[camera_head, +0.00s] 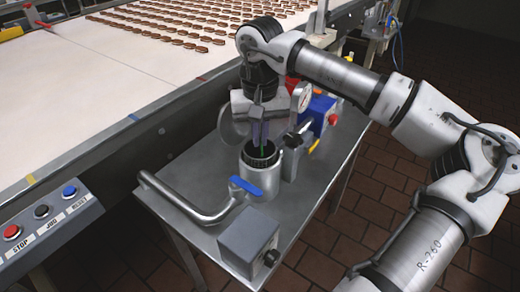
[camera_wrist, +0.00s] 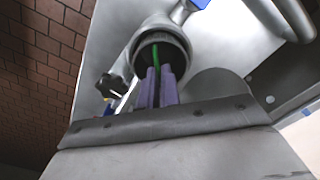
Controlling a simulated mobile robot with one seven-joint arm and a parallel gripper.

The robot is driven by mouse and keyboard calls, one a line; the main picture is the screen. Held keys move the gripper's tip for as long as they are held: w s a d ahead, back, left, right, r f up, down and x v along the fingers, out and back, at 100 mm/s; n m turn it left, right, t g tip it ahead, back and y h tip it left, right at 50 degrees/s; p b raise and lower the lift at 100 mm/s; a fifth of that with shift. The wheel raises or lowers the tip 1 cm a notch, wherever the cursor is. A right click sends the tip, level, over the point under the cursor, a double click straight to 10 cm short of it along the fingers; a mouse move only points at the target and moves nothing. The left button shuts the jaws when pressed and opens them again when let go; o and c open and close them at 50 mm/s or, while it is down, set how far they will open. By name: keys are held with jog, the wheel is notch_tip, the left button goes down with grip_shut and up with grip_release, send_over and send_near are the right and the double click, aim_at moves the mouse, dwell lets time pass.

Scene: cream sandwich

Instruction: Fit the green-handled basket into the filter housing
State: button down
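The filter housing (camera_head: 264,186) is a grey metal cylinder with a dark ribbed rim and an open top, standing on the metal table. In the wrist view its round mouth (camera_wrist: 140,42) faces me, dark inside. The basket's thin green handle (camera_head: 263,152) shows at the mouth; it also shows in the wrist view (camera_wrist: 156,53), running down to my fingertips. The basket's body is in shadow, so I cannot tell how deep it sits. My gripper (camera_head: 260,143) points down over the mouth. Its purple fingers (camera_wrist: 160,74) are close together and appear shut on the handle.
A blue-handled valve (camera_head: 246,186) and a curved pipe (camera_head: 186,204) adjoin the housing at left. A grey box (camera_head: 249,242) stands in front. The conveyor (camera_head: 110,78) borders the left.

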aim_at(260, 152)
jog(key=shift+f, duration=2.55)
jog(key=shift+f, duration=0.1)
jog(key=shift+f, duration=0.15)
jog(key=c, duration=1.6)
grip_release()
notch_tip(260, 152, up, 13)
jog(key=shift+f+b, duration=0.2)
jog(key=shift+b, duration=0.1)
